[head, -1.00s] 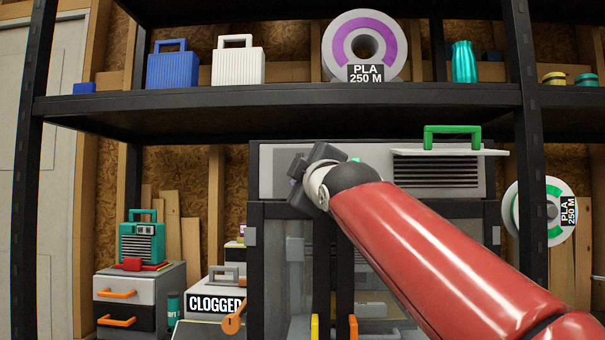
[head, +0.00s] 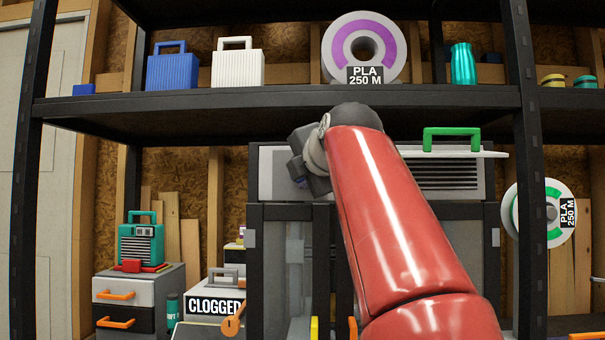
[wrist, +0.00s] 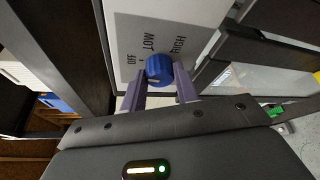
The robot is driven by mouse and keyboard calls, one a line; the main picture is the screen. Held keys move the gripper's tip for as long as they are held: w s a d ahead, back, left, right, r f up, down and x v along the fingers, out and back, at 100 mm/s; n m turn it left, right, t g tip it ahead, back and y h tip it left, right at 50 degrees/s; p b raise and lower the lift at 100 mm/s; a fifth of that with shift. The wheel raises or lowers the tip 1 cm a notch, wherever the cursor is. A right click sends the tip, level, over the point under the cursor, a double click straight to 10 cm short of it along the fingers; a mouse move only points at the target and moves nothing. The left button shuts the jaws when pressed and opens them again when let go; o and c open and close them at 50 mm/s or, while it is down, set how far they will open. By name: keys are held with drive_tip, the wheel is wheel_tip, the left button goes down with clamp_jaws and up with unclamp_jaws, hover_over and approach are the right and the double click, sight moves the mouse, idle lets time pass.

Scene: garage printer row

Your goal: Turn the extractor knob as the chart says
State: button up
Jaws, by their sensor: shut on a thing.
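The blue extractor knob (wrist: 159,68) sits on a pale panel (wrist: 185,15) in the wrist view. The words OFF, LOW and HIGH are printed around it. My gripper (wrist: 160,78) is shut on the knob, with one purple-grey finger on each side. I cannot tell for sure which word the knob points to. In the head view my gripper (head: 308,177) is at the left part of the grey front panel (head: 266,172) on top of the dark cabinet, and my red arm covers much of that panel. I do not see a chart that I can read.
A shelf (head: 240,108) runs above the cabinet, close over my arm. A white board with a green handle (head: 452,132) juts out at the panel's right. A box labelled CLOGGED (head: 214,304) and a drawer unit (head: 136,285) stand to the left.

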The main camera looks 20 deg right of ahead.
drive_tip(key=shift+n+g+h, duration=0.3)
drive_tip(key=shift+n, duration=0.4)
drive_tip(key=o, duration=1)
drive_tip(key=shift+c, duration=0.2)
drive_tip(key=shift+r, duration=0.1)
drive_tip(key=b+v, duration=0.1)
drive_tip(key=v, duration=0.6)
drive_tip(key=shift+s+b, duration=0.35)
drive_tip(key=shift+s, duration=0.05)
